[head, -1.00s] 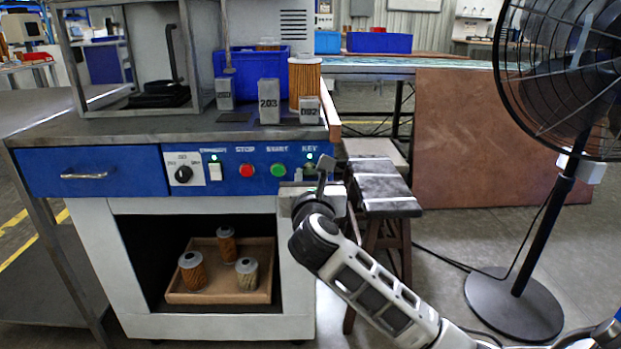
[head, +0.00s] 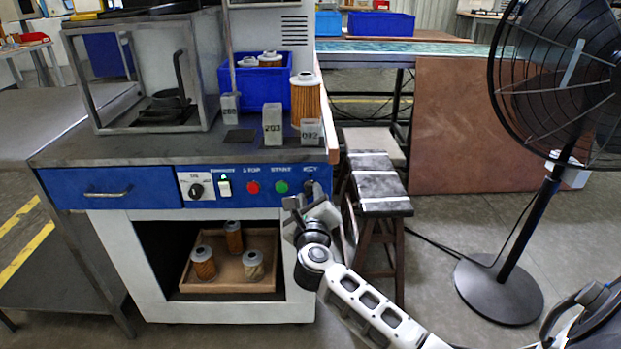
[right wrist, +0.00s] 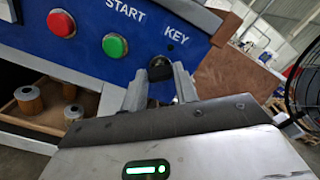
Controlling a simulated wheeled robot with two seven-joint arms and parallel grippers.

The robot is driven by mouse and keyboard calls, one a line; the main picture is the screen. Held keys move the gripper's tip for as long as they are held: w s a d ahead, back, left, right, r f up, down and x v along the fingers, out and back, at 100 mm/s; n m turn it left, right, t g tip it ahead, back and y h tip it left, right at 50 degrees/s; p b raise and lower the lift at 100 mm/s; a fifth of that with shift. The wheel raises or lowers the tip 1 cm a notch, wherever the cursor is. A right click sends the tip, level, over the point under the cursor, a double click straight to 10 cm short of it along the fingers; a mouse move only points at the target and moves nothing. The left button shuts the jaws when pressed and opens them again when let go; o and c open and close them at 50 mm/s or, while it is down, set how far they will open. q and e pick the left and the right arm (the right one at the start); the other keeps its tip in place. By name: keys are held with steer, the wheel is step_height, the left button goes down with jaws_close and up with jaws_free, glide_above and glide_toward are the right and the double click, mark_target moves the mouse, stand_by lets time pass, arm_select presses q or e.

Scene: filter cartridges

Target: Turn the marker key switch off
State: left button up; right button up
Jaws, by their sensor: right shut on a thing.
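The key switch (right wrist: 158,68) is a dark round knob under the KEY label at the right end of the blue panel (head: 150,194). In the right wrist view it sits between the two fingers of my right gripper (right wrist: 160,86), which is shut on it. In the head view my right gripper (head: 312,203) reaches the panel's right end from below and mostly hides the switch. The key's exact angle is hard to tell. My left gripper is not in view.
Cartridges stand in a wooden tray (head: 210,286) below. A stool (head: 380,190) and a fan (head: 500,290) stand to the right.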

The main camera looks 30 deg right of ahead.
steer(key=shift+r+n+p, duration=0.2)
steer(key=shift+n+p, duration=0.7)
steer(key=shift+p, duration=0.2)
steer(key=n+p, duration=0.2)
steer(key=p, duration=0.1)
steer(key=shift+a+f+n, duration=0.1)
steer(key=shift+n, duration=0.3)
steer(key=n+p, duration=0.2)
steer(key=shift+f+n, duration=0.15)
steer(key=shift+n, duration=0.15)
steer(key=shift+f+n+p, duration=0.1)
steer(key=shift+n+p, duration=0.75)
steer(key=shift+n, duration=0.25)
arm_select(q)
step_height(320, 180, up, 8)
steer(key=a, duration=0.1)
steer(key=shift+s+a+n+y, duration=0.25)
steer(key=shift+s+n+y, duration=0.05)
arm_select(e)
steer(key=shift+n, duration=0.3)
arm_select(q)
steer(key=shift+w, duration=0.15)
arm_select(e)
steer(key=shift+f, duration=0.1)
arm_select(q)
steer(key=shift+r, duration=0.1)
arm_select(e)
steer(key=o, duration=1)
